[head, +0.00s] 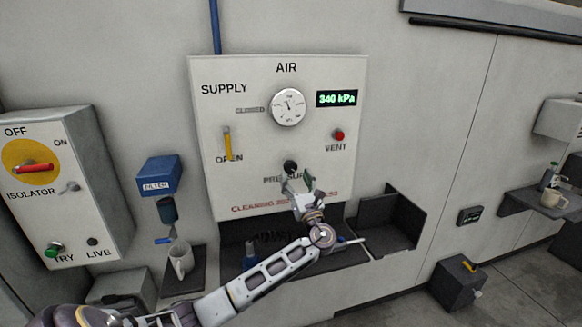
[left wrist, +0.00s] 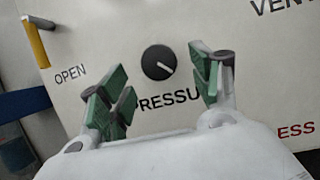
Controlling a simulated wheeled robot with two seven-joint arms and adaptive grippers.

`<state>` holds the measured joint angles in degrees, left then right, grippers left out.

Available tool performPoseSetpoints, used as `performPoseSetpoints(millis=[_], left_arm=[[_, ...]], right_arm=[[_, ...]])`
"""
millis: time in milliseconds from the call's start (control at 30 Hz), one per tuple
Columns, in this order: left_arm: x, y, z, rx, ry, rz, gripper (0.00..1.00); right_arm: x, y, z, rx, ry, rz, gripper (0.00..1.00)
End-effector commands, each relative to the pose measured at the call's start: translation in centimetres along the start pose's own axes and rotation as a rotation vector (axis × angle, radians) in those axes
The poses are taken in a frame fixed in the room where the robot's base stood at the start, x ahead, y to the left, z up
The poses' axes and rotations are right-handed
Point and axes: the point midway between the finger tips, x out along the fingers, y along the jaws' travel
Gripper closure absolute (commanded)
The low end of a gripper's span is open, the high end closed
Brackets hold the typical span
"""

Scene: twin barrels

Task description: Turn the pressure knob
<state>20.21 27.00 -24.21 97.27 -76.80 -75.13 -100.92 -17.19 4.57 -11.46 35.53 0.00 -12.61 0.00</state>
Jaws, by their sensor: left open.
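The black pressure knob (head: 290,167) sits on the white AIR panel (head: 230,120), above the partly covered word PRESSURE. In the left wrist view the round knob (left wrist: 158,62) shows a white pointer line slanting down to the right. My left gripper (head: 297,183) is open, with green finger pads, just below the knob in the head view. In the left wrist view its fingers (left wrist: 158,92) stand apart to the left and right of the knob, and nothing is between them. The display (head: 339,98) reads 340 kPa. My right gripper is not in view.
A yellow supply lever (head: 227,143), a round gauge (head: 288,107) and a red vent button (head: 339,135) share the panel. A blue filter unit (head: 159,176) and isolator box (head: 60,185) are to the left. Dark open bins (head: 392,222) lie below.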

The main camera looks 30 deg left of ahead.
Motion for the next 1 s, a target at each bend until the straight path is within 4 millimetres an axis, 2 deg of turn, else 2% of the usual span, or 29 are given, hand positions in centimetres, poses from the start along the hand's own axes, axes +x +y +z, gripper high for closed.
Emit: performPoseSetpoints(millis=[200, 400, 833, 1000], left_arm=[[3.0, 0.0, 0.2, 0.000, -0.001, 0.002, 0.36], [4.6, 0.0, 0.1, 0.000, 0.000, 0.001, 0.36], [5.2, 0.0, 0.0, -0.001, 0.000, 0.000, 0.36], [5.2, 0.0, 0.0, -0.001, 0.001, 0.000, 0.57]], right_arm=[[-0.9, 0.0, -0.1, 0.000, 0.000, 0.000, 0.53], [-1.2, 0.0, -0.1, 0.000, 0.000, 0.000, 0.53], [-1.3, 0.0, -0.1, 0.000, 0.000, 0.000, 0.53], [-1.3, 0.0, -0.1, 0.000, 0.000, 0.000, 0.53]])
